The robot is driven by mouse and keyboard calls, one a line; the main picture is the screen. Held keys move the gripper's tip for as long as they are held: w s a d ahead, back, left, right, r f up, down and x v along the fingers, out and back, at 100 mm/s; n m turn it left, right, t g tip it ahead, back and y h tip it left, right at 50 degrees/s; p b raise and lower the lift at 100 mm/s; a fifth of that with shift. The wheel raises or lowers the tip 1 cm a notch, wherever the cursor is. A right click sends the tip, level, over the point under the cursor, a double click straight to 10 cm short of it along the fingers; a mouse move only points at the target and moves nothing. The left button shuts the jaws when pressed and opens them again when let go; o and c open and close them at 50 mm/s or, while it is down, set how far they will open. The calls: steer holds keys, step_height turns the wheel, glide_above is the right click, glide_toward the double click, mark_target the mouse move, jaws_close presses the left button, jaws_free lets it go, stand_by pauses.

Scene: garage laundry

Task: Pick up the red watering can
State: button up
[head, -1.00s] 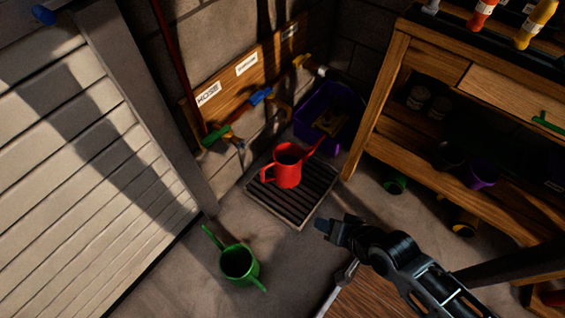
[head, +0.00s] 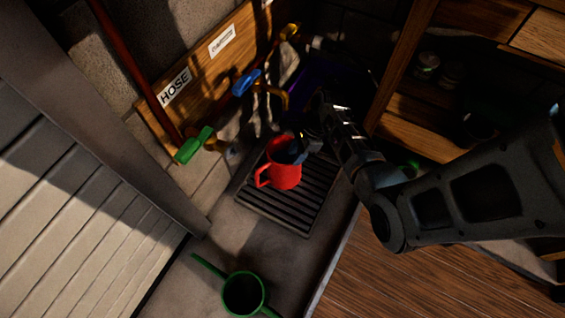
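The red watering can (head: 284,176) stands upright on a dark slatted drain grate (head: 262,204), its handle toward the left. My gripper (head: 300,150) is at the can's upper right rim, with my arm reaching in from the right. The gripper and arm cover the can's spout side. I cannot tell whether the fingers touch the can or whether they are open or shut.
A green watering can (head: 243,294) stands on the floor in front. A wall board (head: 200,75) labelled HOSE has colored taps. A purple bin (head: 312,78) is behind my gripper. A wooden shelf unit (head: 415,130) stands at right. A ribbed white door (head: 70,220) is at left.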

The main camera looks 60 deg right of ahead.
mark_target(289, 167)
steer(key=b+x, duration=0.4)
steer(key=x, duration=0.3)
steer(key=shift+s+d+f, duration=0.1)
steer(key=shift+d, duration=0.1)
steer(key=shift+c, duration=0.4)
jaws_close()
steer(key=shift+a, duration=0.15)
stand_by(0.6)
